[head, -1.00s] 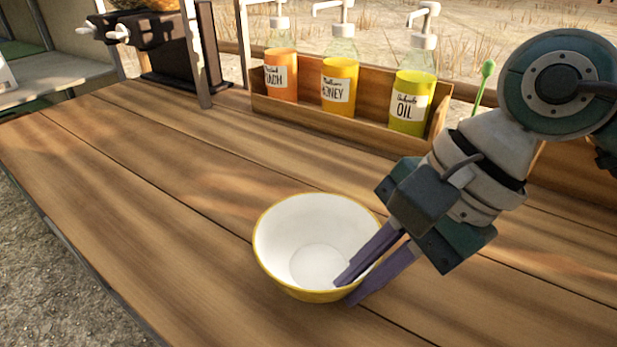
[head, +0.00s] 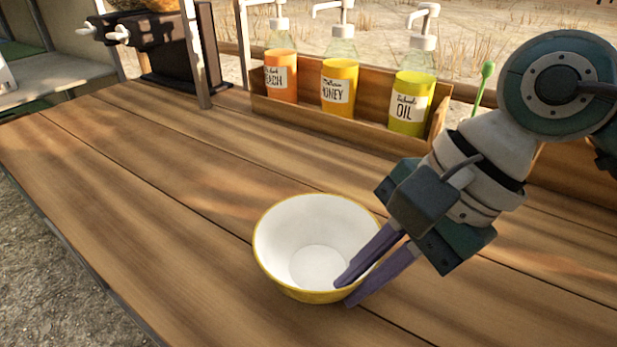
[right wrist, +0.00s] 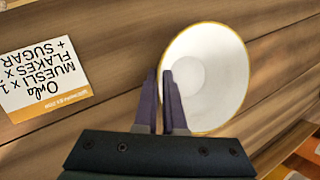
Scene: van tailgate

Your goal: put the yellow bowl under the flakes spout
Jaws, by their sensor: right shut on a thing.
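The yellow bowl (head: 300,240) is white inside with a yellow rim and stands upright at the front middle of the wooden table. It also shows in the right wrist view (right wrist: 215,75). My right gripper (head: 348,292) is shut on the bowl's near right rim, one purple finger inside and one outside. In the right wrist view the fingers (right wrist: 163,85) straddle the rim. A dark dispenser (head: 165,50) stands at the back left, its top cut off by the picture edge; I cannot read which spout is for flakes. My left gripper is not in view.
A wooden rack (head: 340,118) with pump bottles labelled honey (head: 340,85), oil (head: 408,105) and one more stands at the back. The table's left part is clear.

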